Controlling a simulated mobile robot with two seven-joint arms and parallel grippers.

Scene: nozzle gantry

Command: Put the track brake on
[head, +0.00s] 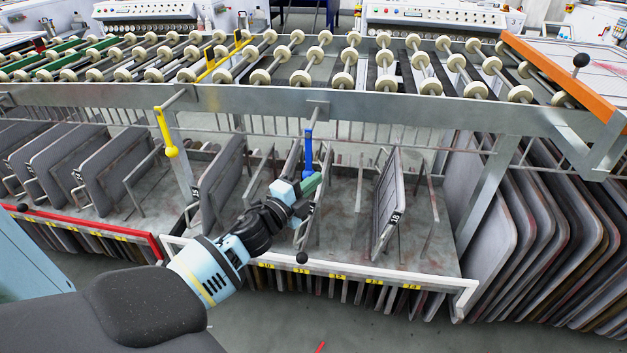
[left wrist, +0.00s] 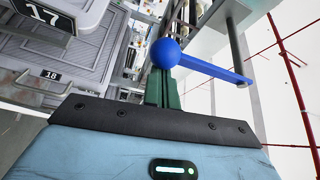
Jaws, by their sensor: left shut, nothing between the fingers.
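A blue lever (head: 308,147) hangs down from the front rail of the roller track (head: 365,102). In the left wrist view its blue ball end (left wrist: 164,53) shows at the tips of my gripper. A yellow lever (head: 164,132) with a ball end hangs further left on the same rail. The frames do not label either lever as the brake. My left gripper (head: 312,184) has green fingers, shut and empty, at the lower end of the blue lever. They also show in the left wrist view (left wrist: 164,87). Whether they touch the ball is unclear. My right gripper is out of view.
Grey numbered panels (head: 388,203) stand in racks below the track, close to my left arm. A white front rail (head: 400,280) with yellow labels runs below. An orange-edged table (head: 560,75) and a black knob (head: 582,60) are at the right. Open floor shows in front.

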